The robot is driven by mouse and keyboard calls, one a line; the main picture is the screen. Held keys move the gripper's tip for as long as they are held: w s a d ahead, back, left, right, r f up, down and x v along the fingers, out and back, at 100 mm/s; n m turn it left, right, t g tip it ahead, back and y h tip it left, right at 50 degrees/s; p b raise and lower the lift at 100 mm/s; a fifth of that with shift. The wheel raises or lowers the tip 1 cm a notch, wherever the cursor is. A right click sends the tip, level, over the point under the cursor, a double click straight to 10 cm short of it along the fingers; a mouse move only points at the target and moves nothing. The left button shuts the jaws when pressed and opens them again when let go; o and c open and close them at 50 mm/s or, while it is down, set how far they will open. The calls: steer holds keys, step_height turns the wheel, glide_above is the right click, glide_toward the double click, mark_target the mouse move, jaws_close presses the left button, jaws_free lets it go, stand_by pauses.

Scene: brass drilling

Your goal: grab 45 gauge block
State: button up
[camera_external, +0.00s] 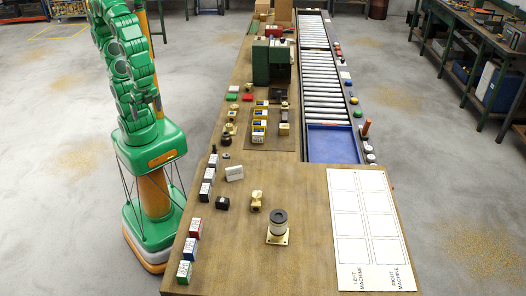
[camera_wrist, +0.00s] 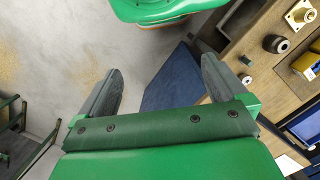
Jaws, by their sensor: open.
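My gripper (camera_wrist: 162,65) is open and empty in the wrist view, with its two grey fingers wide apart above the grey floor. In the external view the arm is folded upright left of the bench, and I cannot make out the gripper there. The labels are too small to read, so I cannot tell which block is the 45 gauge block.
The wooden bench (camera_external: 315,235) also carries a brass flanged part (camera_external: 278,228), a brass fitting (camera_external: 256,200), a dark block (camera_external: 222,203) and a green machine (camera_external: 271,62). A roller conveyor with a blue tray (camera_external: 333,143) runs alongside. A white marked sheet (camera_external: 368,225) lies front right.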

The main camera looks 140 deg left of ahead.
steer(key=c, duration=0.3)
steer(key=w+a+r+m+t+y, duration=0.1)
steer(key=w+a+r+t, duration=0.3)
steer(key=w, duration=0.6)
steer(key=w+a+r+m+t+y, duration=0.1)
steer(key=w+a+r+y, duration=0.1)
steer(key=w+a+r, duration=0.6)
steer(key=w+a+r+t+y, duration=0.1)
steer(key=w+a+r+t, duration=0.2)
steer(key=w, duration=0.8)
steer(key=n+t+h, duration=0.2)
steer(key=n+h, duration=1.3)
steer(key=n, duration=1.2)
glide_above(223, 199)
steer(key=s+a, duration=0.2)
steer(key=a, duration=0.1)
step_height(223, 199, down, 25)
step_height(223, 199, down, 6)
steer(key=shift+s+d+f, duration=0.1)
steer(key=shift+f, duration=0.1)
steer(key=shift+x, duration=2.45)
